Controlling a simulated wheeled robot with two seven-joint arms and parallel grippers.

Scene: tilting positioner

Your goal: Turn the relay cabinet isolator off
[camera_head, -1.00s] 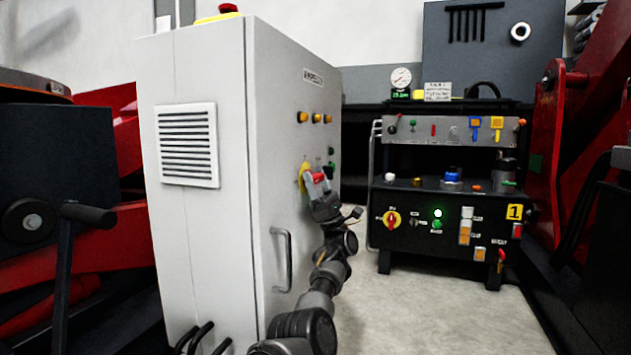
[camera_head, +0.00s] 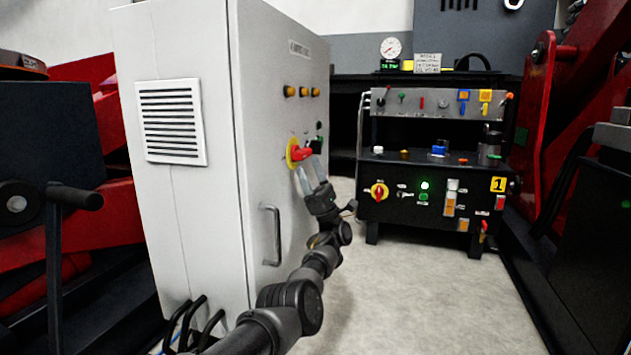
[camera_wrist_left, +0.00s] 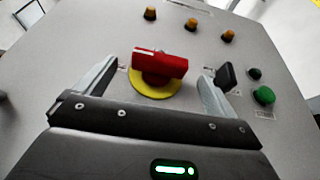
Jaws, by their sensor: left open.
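The relay cabinet (camera_head: 285,120) stands left of centre in the head view. Its isolator is a red rotary handle (camera_head: 302,153) on a yellow disc (camera_head: 291,154). In the left wrist view the red handle (camera_wrist_left: 160,64) lies crosswise, nearly level, over the yellow disc (camera_wrist_left: 154,90). My left gripper (camera_head: 310,172) is open in front of the isolator. In the wrist view its fingers (camera_wrist_left: 159,88) stand wide apart, one on each side of the handle, and nothing is between them in a grip. My right gripper is not in view.
A black switch (camera_wrist_left: 226,76) and a green button (camera_wrist_left: 264,96) sit right of the isolator. Amber lamps (camera_wrist_left: 191,24) are above it. The cabinet's door handle (camera_head: 272,235) is below. A control bench (camera_head: 440,205) stands behind to the right, with clear floor (camera_head: 400,290) before it.

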